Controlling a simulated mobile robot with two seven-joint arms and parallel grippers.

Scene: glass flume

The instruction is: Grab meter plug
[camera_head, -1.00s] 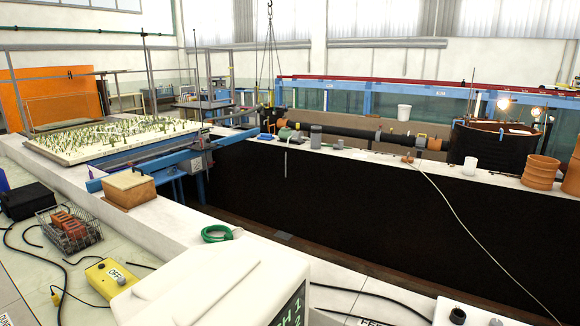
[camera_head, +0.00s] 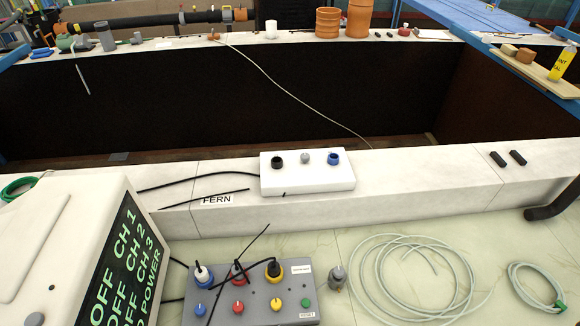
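No part labelled as the meter plug shows. A grey plug-like piece (camera_head: 337,276) stands on the pale bench just right of a grey control box (camera_head: 290,310). A white block (camera_head: 308,182) on the ledge carries a black, a grey and a blue round fitting. I cannot tell which piece is the meter plug. Neither gripper is in view.
A white meter housing (camera_head: 60,235) with a green-lettered display stands at the left. Coiled pale cables (camera_head: 410,275) lie on the bench at the right. A FERN label (camera_head: 216,200) and black leads lie by the white block. A deep dark channel (camera_head: 230,100) lies beyond the ledge.

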